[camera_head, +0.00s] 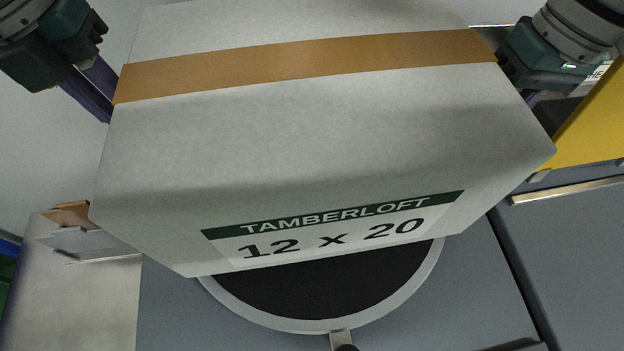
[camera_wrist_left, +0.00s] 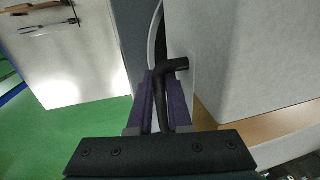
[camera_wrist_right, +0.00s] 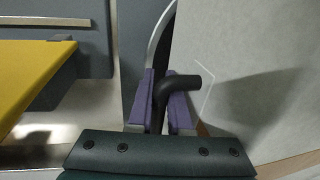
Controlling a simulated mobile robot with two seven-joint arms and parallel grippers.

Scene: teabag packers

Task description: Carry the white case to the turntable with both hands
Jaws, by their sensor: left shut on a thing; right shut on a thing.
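The white case (camera_head: 300,130) fills the middle of the head view, with a brown tape band and a green label reading TAMBERLOFT 12 x 20. It hides most of the turntable (camera_head: 330,290), a black disc with a pale rim that shows below the case's front edge. My left gripper (camera_wrist_left: 165,95) is shut on a black handle (camera_wrist_left: 176,65) at the case's left side. My right gripper (camera_wrist_right: 160,100) is shut on a matching black handle (camera_wrist_right: 182,82) at the right side. Whether the case touches the turntable cannot be told.
A yellow part (camera_head: 595,125) stands close to the case's right side. A pale surface (camera_head: 100,300) with a brown-and-grey item (camera_head: 75,225) lies at left. Green floor (camera_wrist_left: 80,140) shows in the left wrist view. A grey surface (camera_head: 460,290) surrounds the turntable.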

